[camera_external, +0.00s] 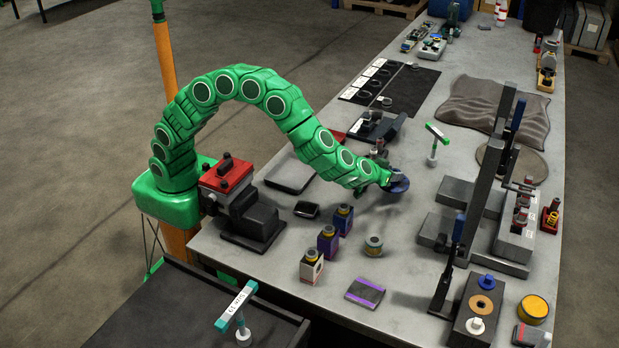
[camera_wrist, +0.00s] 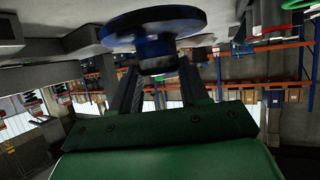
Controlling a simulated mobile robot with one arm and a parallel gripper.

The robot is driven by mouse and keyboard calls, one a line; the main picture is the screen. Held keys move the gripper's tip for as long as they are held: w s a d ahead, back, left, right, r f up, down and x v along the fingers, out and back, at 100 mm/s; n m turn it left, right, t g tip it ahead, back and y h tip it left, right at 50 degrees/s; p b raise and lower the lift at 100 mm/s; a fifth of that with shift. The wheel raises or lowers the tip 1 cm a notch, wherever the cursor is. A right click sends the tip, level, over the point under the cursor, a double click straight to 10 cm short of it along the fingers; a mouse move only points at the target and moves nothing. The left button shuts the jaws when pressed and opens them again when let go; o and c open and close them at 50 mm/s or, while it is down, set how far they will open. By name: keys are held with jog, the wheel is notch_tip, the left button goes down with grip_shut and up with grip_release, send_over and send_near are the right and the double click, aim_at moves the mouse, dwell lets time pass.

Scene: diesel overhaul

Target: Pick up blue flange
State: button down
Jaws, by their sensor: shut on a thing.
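The blue flange (camera_external: 398,184) is a round blue disc with a short hub. In the external view it is at the end of my green arm, above the grey workbench. In the wrist view the flange (camera_wrist: 153,30) fills the top middle, its hub between the two dark fingers. My gripper (camera_external: 384,178) is shut on the flange; it also shows in the wrist view (camera_wrist: 156,75). The exact contact of the fingertips on the hub is partly hidden. The height of the flange above the bench is hard to tell.
A green-topped T-handle tool (camera_external: 436,143) stands right of my gripper. Several small bottles (camera_external: 328,243) and a tin (camera_external: 374,246) stand in front. A dark upright fixture (camera_external: 486,185) rises at the right. A red and black vise (camera_external: 228,175) sits at the left edge.

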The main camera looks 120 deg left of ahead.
jog(key=s+r, duration=0.1)
jog(key=r, duration=0.1)
jog(key=s+d+r, duration=0.1)
jog(key=s+r, duration=0.1)
jog(key=s+d+r, duration=0.2)
jog(key=s+r, duration=0.2)
jog(key=s, duration=0.4)
jog(key=shift+s+d, duration=0.3)
jog(key=shift+d, duration=0.1)
